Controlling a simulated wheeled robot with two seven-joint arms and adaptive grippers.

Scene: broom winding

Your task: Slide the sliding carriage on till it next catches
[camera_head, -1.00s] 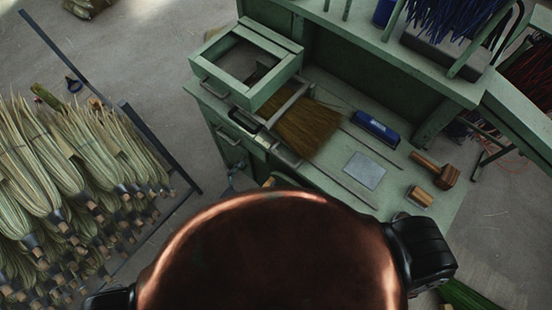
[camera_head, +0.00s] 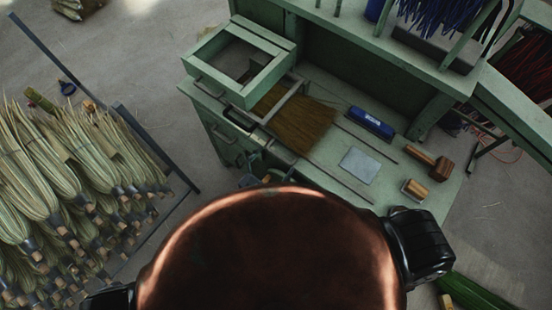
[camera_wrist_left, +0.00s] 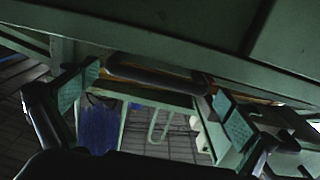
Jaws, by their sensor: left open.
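A bar-like frame, which looks like the sliding carriage (camera_head: 285,100), lies across the left end of the brown bristles (camera_head: 303,122) on the green bench. Its edges are hard to make out at this size. My left gripper (camera_head: 265,178) is at the bench's front edge, mostly hidden behind my own rounded body. In the left wrist view my left gripper (camera_wrist_left: 158,102) is open, its two padded fingers wide apart. A dark curved handle (camera_wrist_left: 155,80) under a green board shows between and beyond the fingers; I cannot tell whether they touch it. My right gripper is not in view.
An open green frame box (camera_head: 238,62) stands raised at the bench's left end. A blue brush (camera_head: 371,123), a grey plate (camera_head: 360,161) and a wooden mallet (camera_head: 432,163) lie to the right. A rack of pale brooms (camera_head: 80,180) stands at left.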

